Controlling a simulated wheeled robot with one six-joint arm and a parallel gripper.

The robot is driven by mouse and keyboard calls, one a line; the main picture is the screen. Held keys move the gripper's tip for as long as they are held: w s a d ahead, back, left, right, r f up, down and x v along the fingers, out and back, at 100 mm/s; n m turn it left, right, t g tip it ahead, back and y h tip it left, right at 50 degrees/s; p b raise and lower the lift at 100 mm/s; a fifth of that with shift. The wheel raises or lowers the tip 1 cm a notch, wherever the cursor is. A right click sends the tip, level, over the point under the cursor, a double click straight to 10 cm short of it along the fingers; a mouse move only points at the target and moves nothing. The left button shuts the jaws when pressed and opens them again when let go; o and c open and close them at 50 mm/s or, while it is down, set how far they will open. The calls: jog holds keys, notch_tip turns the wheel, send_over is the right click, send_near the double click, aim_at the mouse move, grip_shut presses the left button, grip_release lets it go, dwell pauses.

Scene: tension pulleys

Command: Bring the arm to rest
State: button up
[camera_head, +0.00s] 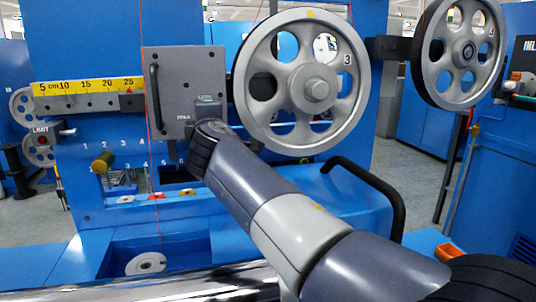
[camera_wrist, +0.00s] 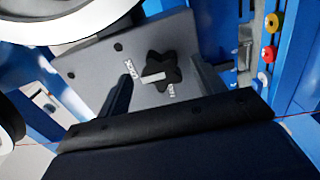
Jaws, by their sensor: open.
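My arm (camera_head: 300,215) reaches from the lower right of the head view up to a grey upright plate (camera_head: 172,78), with its wrist in front of the plate's lower right. My gripper (camera_wrist: 165,76) shows in the wrist view with its two dark fingers apart and nothing held between them. Ahead of the fingers is a black star-shaped knob (camera_wrist: 170,64) with a pale bar, on a grey plate (camera_wrist: 92,72) with lettering. The knob appears between the fingers in the picture; I cannot tell the gap in depth. My fingers are not clear in the head view.
A large spoked pulley (camera_head: 290,125) marked 3 stands right beside my forearm, and pulley 4 (camera_head: 482,85) hangs further right. A yellow ruler (camera_head: 75,87) is at left. A black curved handle (camera_head: 397,200) rises behind my arm. A thin red line runs down past the plate.

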jog(key=v, duration=1)
jog(key=w+a+n+p, duration=0.3)
jog(key=w+n+p, duration=0.7)
jog(key=n+p, duration=0.6)
jog(key=shift+w+n+p, duration=0.2)
jog(key=shift+n+p, duration=0.1)
jog(key=shift+n, duration=0.7)
jog(key=shift+f, duration=0.1)
